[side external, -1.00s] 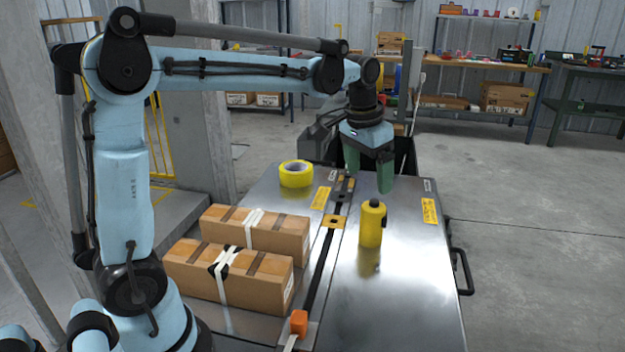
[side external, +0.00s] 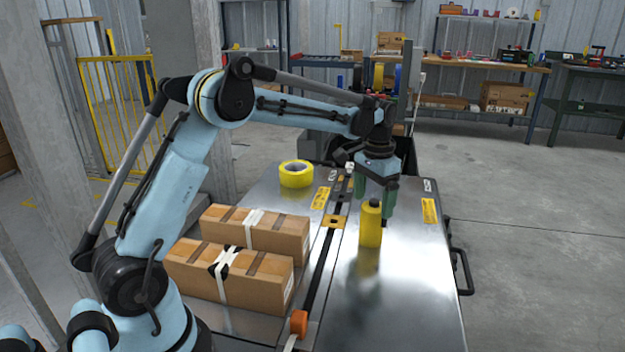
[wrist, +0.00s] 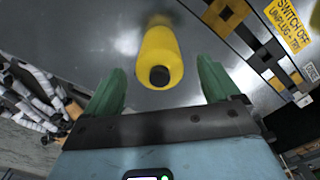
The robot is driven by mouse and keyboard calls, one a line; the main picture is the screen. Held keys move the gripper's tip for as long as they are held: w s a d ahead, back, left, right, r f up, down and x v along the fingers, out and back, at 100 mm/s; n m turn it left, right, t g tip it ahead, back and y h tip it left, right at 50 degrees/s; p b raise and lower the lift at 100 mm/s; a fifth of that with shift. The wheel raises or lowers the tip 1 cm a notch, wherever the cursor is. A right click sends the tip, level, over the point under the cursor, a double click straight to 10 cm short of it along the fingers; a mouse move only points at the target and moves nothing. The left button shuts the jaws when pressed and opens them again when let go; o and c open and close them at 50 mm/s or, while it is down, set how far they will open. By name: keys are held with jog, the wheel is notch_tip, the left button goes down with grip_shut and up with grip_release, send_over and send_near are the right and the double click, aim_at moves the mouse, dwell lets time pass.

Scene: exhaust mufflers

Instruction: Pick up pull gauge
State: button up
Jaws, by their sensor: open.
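The pull gauge appears to be the yellow cylinder with a dark top (side external: 370,228), standing upright on the metal table. In the wrist view the yellow cylinder (wrist: 161,55) lies between and just beyond my two green fingers. My gripper (side external: 376,205) is open and empty. In the side view it is right behind the cylinder, which hides part of the fingers. In the wrist view my gripper (wrist: 160,85) has its fingers spread wider than the cylinder, and I see no contact.
The metal table (side external: 410,290) is clear at front right. Two taped cardboard boxes (side external: 228,275) and (side external: 256,231) sit at left. A yellow tape roll (side external: 295,174) lies behind them. A dark slotted rail with an orange end piece (side external: 299,324) runs along the table.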

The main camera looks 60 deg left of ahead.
aim_at(373, 217)
jog(key=shift+w+f, duration=0.15)
jog(key=shift+f, duration=2.75)
jog(key=shift+c, duration=0.4)
jog(key=c, duration=1.1)
jog(key=shift+r, duration=0.1)
